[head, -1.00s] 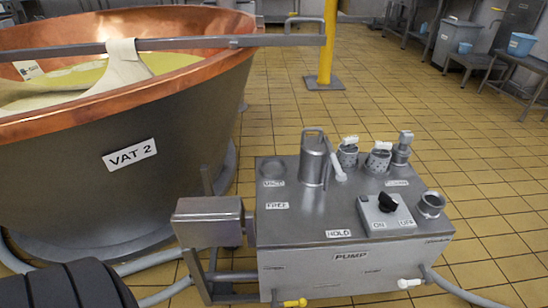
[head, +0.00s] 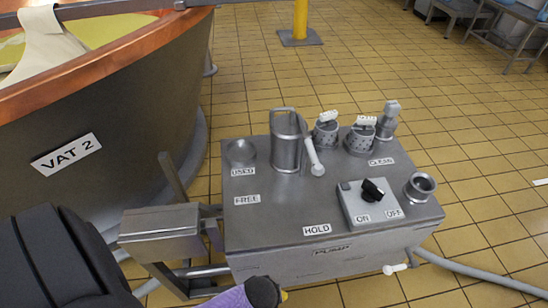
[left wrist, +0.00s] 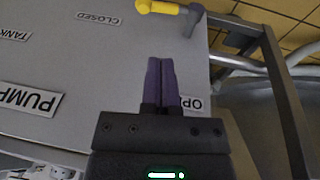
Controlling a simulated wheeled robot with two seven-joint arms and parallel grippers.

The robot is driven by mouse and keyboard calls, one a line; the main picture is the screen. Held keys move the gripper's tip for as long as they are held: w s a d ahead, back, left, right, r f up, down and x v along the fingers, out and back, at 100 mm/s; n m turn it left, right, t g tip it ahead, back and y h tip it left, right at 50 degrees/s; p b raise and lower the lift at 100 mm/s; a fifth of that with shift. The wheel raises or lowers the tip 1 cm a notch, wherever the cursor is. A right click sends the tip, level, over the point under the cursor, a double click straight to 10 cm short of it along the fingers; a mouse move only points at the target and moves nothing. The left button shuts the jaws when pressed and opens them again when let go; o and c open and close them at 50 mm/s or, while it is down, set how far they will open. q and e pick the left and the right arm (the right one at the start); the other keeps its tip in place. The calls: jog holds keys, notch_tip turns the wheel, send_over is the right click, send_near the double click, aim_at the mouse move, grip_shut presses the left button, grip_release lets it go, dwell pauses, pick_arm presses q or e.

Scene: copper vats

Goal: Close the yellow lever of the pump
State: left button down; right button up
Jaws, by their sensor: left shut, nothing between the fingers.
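The pump (head: 285,270) is a grey metal box on a frame, with its front face low in the head view. Its yellow lever (left wrist: 162,7) shows at the top of the left wrist view, on a grey pivot, its handle pointing left. Only a sliver of yellow shows in the head view, beside my left gripper. My left gripper (left wrist: 161,60) has purple fingers shut together and empty, in front of the pump's face, apart from the lever in the picture. A "CLOSED" label (left wrist: 98,18) is left of the lever; an "OP…" label (left wrist: 192,103) is partly hidden by my gripper. My right gripper is out of view.
A white-handled valve (head: 394,269) with a hose is at the pump's right. A switch box (head: 370,203), a jug (head: 287,145) and several fittings stand on top. A grey side box (head: 160,232) and frame bars are at the left. VAT 2 (head: 140,110) stands behind left.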

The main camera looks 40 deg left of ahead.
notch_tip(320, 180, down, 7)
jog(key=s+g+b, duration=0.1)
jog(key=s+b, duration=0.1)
jog(key=b, duration=0.5)
pick_arm(q)
jog(key=shift+b+x, duration=1.55)
jog(key=shift+x, duration=4.65)
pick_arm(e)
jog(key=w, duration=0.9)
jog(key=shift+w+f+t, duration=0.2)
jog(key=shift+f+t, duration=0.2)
pick_arm(q)
jog(key=shift+s, duration=0.15)
